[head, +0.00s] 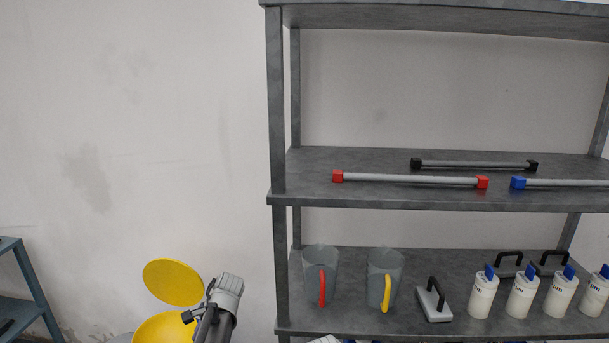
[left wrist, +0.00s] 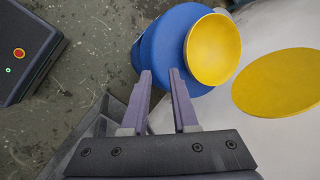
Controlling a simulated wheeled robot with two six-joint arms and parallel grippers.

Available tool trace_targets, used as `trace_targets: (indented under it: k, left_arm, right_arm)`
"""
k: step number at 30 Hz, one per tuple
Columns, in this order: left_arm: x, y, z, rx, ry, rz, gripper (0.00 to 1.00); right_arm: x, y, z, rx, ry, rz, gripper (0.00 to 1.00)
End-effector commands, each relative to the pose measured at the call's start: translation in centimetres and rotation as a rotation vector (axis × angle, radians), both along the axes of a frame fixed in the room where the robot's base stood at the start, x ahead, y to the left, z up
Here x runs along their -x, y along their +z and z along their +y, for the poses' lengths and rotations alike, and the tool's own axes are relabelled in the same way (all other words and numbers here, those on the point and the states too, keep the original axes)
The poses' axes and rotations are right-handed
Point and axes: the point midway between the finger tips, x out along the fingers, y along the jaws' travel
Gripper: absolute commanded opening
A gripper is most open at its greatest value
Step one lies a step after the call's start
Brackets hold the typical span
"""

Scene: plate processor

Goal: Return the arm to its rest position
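My left gripper (left wrist: 160,73) shows in the left wrist view with its two purple-grey fingers apart and nothing between them. It points toward a blue drum (left wrist: 165,50) with a yellow round top (left wrist: 213,49). In the head view, a grey part of my arm rises at the bottom beside the yellow round pieces; the gripper itself is not clear there. My right gripper is in neither view.
A grey shelf rack (head: 278,120) stands at right with bars, two jugs (head: 320,270), handled blocks and several white bottles (head: 483,294). A yellow disc (head: 173,282) stands left of my arm. A dark box (left wrist: 25,45) with a red button is on the floor.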

Motion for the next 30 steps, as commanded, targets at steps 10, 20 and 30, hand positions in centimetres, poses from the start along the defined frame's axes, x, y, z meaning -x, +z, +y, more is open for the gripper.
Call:
trace_targets:
  k: [10,20,30]
  left_arm:
    - [12.6,-2.5,-9.7,0.431,0.588,-0.195,0.27]
    - [16.6,-2.0,-17.5,0.454,0.569,-0.125,0.27]
    - [19.7,-1.4,-22.4,0.382,0.419,-0.058,0.27]
  right_arm:
    - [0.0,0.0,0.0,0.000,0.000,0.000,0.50]
    - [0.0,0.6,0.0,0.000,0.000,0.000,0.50]
    - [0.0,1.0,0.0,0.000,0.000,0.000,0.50]
